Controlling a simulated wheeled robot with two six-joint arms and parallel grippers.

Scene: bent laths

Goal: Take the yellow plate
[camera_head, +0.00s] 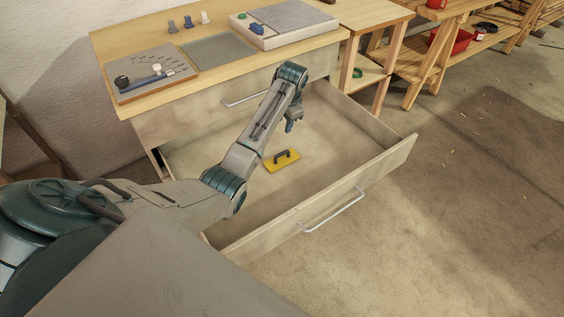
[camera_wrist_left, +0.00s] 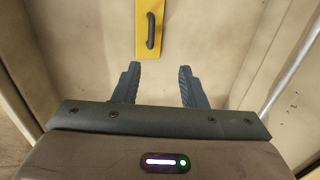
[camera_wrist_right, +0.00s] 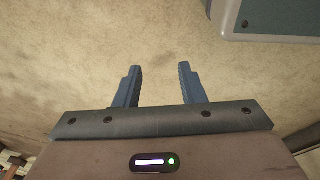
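The yellow plate (camera_head: 281,163) lies flat on the floor of the open drawer (camera_head: 345,214) and carries a dark arched handle. It also shows at the top of the left wrist view (camera_wrist_left: 143,33), with its handle (camera_wrist_left: 151,31) running lengthwise. My left gripper (camera_head: 290,125) is over the drawer, above and apart from the plate. In the left wrist view its fingers (camera_wrist_left: 160,82) are spread with nothing between them. My right gripper (camera_wrist_right: 159,82) is open and empty above bare floor; it is not in the head view.
The bench top (camera_head: 130,51) above the drawer holds a grey tool board (camera_head: 150,70), a grey mat (camera_head: 218,50) and a white tray (camera_head: 285,22). Drawer walls surround the plate, with clear drawer floor around it. Wooden shelves with red bins (camera_head: 452,42) stand at the right.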

